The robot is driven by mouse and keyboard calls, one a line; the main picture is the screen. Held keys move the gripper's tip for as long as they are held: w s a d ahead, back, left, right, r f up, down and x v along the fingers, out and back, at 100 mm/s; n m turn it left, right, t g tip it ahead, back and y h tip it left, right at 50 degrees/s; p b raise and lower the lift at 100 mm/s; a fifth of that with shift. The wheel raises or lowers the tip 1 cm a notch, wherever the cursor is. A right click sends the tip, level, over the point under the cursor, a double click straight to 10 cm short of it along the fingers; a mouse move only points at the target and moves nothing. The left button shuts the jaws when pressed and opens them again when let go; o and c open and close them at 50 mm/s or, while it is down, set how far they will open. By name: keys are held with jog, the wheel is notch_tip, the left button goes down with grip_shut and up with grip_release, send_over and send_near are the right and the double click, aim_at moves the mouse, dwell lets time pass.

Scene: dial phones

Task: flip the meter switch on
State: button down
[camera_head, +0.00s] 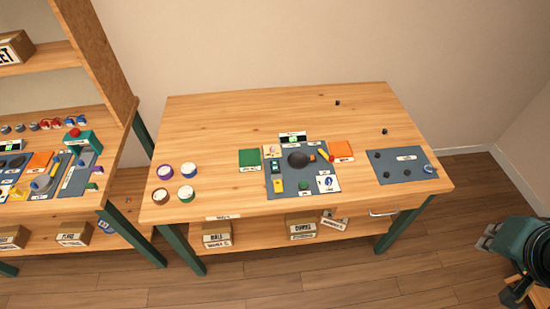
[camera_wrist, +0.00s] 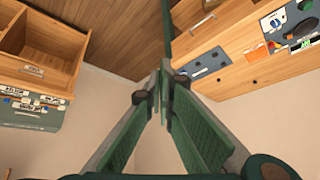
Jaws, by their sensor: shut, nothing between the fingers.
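On the blue-grey mat (camera_head: 318,188) in the middle of the table, a small dark handheld device (camera_head: 276,168) with a light screen stands at the left, with a yellow piece (camera_head: 277,186) below it. A white box with a green display (camera_head: 292,138) is at the mat's back edge. I cannot tell which of these is the meter, and its switch is too small to make out. My gripper (camera_wrist: 160,82) is shut and empty in the wrist view, far from the mat. My arm is at the lower right of the head view.
A crowded shelf unit (camera_head: 120,60) stands left of the table. Open floor lies in front.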

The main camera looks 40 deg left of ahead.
jog(key=w+a+r+m+g+y+p, duration=0.1)
jog(key=w+a, duration=0.3)
jog(key=a, duration=0.3)
jog(key=w+a+r+m+g, duration=0.1)
jog(key=w+a, duration=0.3)
jog(key=a, duration=0.4)
jog(key=m+g+p, duration=0.3)
jog(key=m, duration=0.3)
send_over(275, 162)
jog(key=s+d, duration=0.2)
notch_tip(275, 162, down, 15)
jog(key=shift+s+d+f, duration=0.1)
jog(key=shift+f, duration=0.05)
jog(key=shift+w+a+f+b, duration=0.25)
jog(key=shift+w+a+f, duration=0.05)
jog(key=shift+f, duration=1.95)
jog(key=shift+w+a+f+b, duration=0.2)
jog(key=shift+w+a+f, duration=0.15)
jog(key=shift+f, duration=1.95)
jog(key=shift+w+a+f+b, duration=0.25)
jog(key=shift+w+a+f, duration=0.05)
jog(key=shift+f, duration=1.95)
jog(key=shift+f, duration=0.1)
